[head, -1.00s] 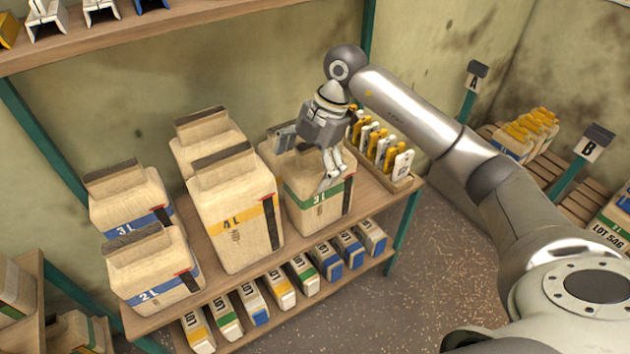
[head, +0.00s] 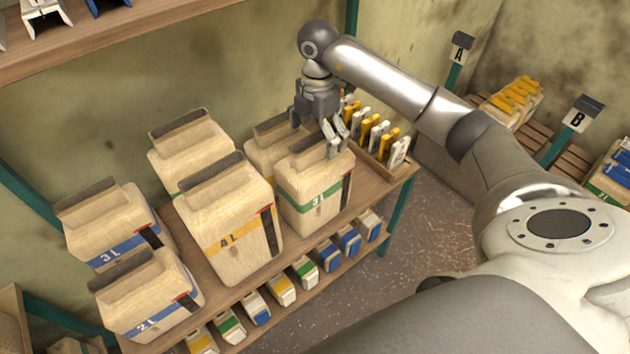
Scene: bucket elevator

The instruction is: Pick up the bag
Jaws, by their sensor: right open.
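Several tan bags with dark folded tops stand on the wooden shelf. The bag with a green stripe (head: 313,199) stands at the right of the group. My right gripper (head: 316,132) is open at the top of this bag, its fingers on either side of the bag's upper part. I cannot tell whether the fingers touch it. A bag with a yellow stripe marked 4L (head: 228,225) stands to its left. Two bags with blue stripes, marked 3L (head: 112,228) and 2L (head: 150,300), stand at the far left. My left gripper is not in view.
Another bag (head: 268,150) stands right behind the green-striped one, and one more (head: 190,150) stands at the back. A tray of yellow and white clips (head: 385,140) is close to the right. Small cartons (head: 282,290) line the lower shelf. Signs A (head: 460,48) and B (head: 580,114) stand at right.

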